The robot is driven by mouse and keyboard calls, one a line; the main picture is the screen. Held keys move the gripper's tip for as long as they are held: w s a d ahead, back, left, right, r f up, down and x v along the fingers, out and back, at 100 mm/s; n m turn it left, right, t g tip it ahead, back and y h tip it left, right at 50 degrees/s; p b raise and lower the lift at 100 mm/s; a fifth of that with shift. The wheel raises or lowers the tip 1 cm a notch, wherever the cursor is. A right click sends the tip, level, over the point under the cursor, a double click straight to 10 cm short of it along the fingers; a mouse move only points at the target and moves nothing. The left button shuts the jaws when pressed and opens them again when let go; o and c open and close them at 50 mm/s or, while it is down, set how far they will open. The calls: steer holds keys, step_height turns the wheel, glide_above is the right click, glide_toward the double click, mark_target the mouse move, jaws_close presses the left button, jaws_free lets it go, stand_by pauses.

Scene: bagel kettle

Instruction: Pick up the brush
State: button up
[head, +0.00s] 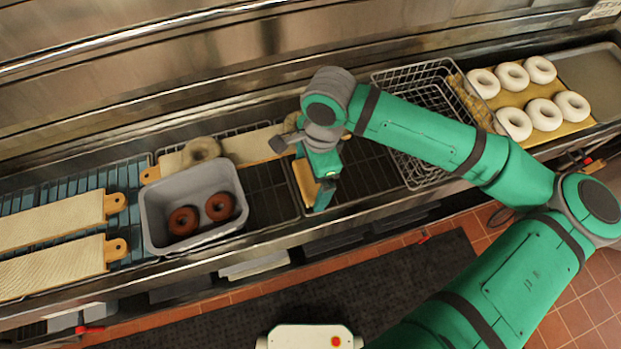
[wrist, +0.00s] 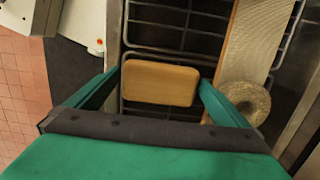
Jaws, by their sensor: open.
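The brush (wrist: 160,83) shows in the wrist view as a tan wooden block with rounded corners, lying over the dark wire grate. Its underside and any bristles are hidden. In the head view, part of the brush (head: 304,183) shows just left of my gripper (head: 313,183). My gripper is open and reaches down over the grate. In the wrist view, one finger is on each side of the brush, close to its left and right ends. I cannot tell whether either finger touches it.
A grey bin (head: 150,211) with two brown bagels stands left of the gripper. A wooden board (head: 248,146) and a pale bagel (head: 201,149) lie behind it.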

steer(key=shift+c, duration=0.6)
steer(key=c, duration=1)
steer(key=shift+o, duration=0.2)
steer(key=shift+r, duration=0.1)
